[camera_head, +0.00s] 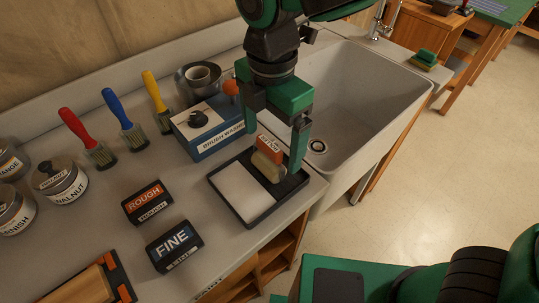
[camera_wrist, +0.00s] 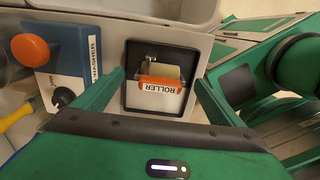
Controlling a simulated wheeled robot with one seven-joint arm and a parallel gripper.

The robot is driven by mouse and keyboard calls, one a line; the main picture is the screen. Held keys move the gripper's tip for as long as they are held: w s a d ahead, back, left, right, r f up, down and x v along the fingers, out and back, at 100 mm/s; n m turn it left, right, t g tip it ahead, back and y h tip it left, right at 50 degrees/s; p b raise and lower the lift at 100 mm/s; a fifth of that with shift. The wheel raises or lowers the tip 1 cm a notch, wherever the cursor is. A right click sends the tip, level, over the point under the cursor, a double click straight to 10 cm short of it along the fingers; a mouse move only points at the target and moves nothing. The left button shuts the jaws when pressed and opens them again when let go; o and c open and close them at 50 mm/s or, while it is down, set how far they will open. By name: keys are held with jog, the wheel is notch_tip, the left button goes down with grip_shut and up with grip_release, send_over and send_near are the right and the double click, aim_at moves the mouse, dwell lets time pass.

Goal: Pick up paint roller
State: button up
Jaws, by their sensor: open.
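The paint roller (camera_head: 268,160) has an orange top with a label and a pale yellowish roller sleeve. In the wrist view the fingers (camera_wrist: 160,90) are spread to the left and right of the tray. Contact with the roller cannot be told.
A blue-and-white brush washer box (camera_head: 206,131) stands just behind the tray. ROUGH (camera_head: 147,202) and FINE (camera_head: 174,246) blocks sit to its left. A deep sink (camera_head: 350,110) is at right.

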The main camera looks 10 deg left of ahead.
aim_at(271, 157)
jog(key=shift+f, duration=2.8)
jog(key=c, duration=1.2)
